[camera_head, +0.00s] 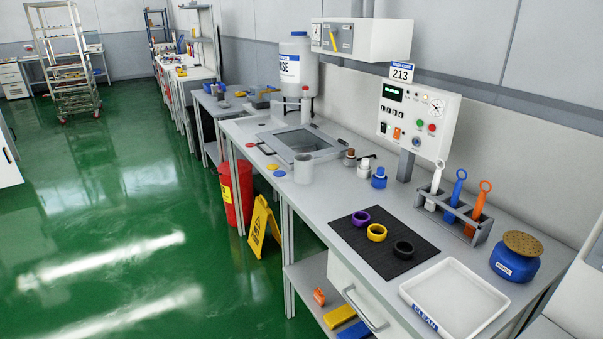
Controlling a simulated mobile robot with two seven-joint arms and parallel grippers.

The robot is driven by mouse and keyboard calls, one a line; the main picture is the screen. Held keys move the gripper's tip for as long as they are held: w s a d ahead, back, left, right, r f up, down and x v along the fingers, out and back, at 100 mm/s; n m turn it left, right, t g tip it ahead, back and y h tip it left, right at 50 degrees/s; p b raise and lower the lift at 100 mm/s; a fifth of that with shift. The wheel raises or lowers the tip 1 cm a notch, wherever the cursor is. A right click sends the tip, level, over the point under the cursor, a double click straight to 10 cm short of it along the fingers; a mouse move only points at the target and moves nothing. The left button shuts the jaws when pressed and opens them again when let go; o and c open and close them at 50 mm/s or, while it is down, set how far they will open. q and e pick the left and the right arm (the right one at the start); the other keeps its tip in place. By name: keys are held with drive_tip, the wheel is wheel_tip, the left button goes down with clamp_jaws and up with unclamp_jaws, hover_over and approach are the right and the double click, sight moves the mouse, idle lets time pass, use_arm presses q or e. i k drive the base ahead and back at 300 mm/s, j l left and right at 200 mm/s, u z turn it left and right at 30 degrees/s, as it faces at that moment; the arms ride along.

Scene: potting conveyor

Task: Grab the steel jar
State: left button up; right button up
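A plain grey cylindrical jar (303,169), which looks like the steel jar, stands upright on the grey worktop (330,205). It is just in front of the sunken sink (310,146), near the worktop's front edge. Its inside is too small to make out. Neither of my grippers shows in the head view.
Small white (364,168) and blue (379,179) bottles stand right of the jar. Further right are a black mat (365,250) with three rings, a tool rack (452,215), a white tray (455,298) and a blue jar (512,265). A yellow floor sign (259,227) stands below.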

sight(303, 163)
drive_tip(key=i+j+z, duration=0.1)
drive_tip(key=z, duration=0.85)
drive_tip(key=j+z, duration=0.35)
drive_tip(key=j, duration=0.15)
drive_tip(key=j+z, duration=0.4)
drive_tip(key=j, duration=0.15)
